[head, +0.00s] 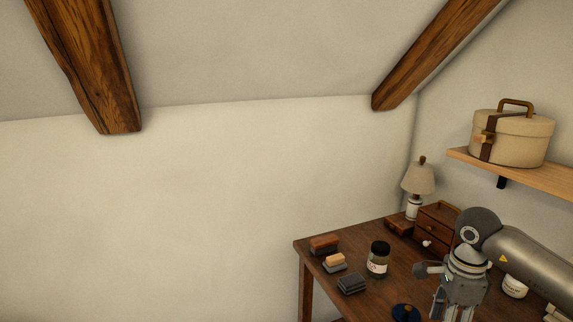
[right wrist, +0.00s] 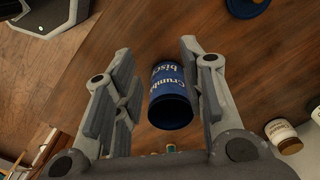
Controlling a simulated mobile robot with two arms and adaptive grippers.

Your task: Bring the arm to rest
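My right arm comes in from the right in the head view, with its gripper (head: 459,308) pointing down over the wooden desk (head: 345,262) and cut off by the bottom edge. In the right wrist view my right gripper (right wrist: 156,55) is open, its two fingers spread apart. A blue tin with white lettering (right wrist: 168,78) shows between the fingers, with a visible gap on its left side. Whether it touches the right finger cannot be told. I cannot pick out the tin in the head view. My left gripper is not in view.
On the desk are a dark jar (head: 377,259), several brushes or blocks (head: 350,284), a lamp (head: 416,182), a small drawer box (head: 437,222) and a dark blue disc (head: 406,313). A white jar (head: 514,286) stands by my arm. A shelf (head: 540,172) holds a round box (head: 512,138).

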